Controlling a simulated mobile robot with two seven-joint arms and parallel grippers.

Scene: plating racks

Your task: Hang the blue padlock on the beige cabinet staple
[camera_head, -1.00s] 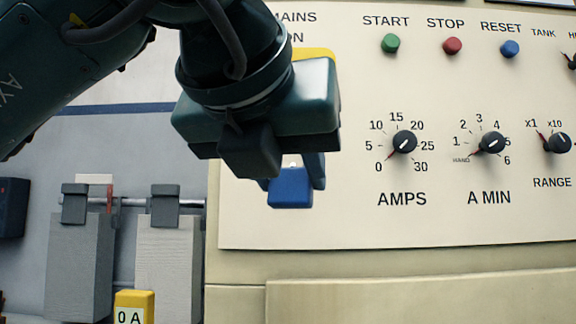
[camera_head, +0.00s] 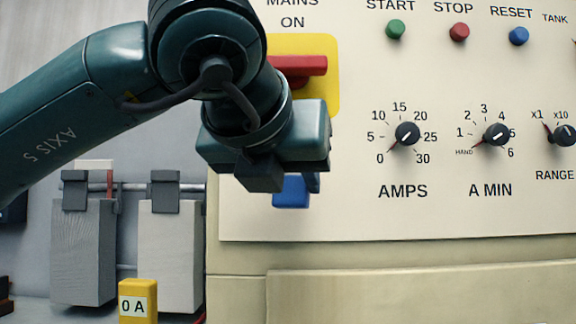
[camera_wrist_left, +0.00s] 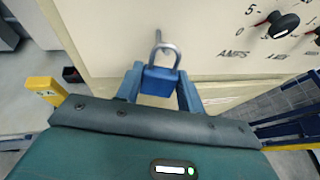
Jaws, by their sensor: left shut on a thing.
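The blue padlock (camera_wrist_left: 160,81) sits between the two blue fingers of my left gripper (camera_wrist_left: 161,92) in the left wrist view. Its grey shackle (camera_wrist_left: 177,50) points up, toward the panel. My left gripper is shut on the padlock body. A thin grey piece, apparently the staple (camera_wrist_left: 157,37), shows just behind the shackle top; I cannot tell whether they touch. In the head view, my left gripper (camera_head: 299,190) is in front of the beige cabinet (camera_head: 350,222), near its lower left. The staple is hidden there behind my gripper and wrist. My right gripper is not in view.
A red switch handle (camera_head: 299,66) on a yellow plate (camera_head: 329,90) is just above my gripper. Dials, including the AMPS knob (camera_head: 407,133), are to the right. Hanging grey plates (camera_head: 82,250) and a yellow block (camera_head: 138,301) are at lower left.

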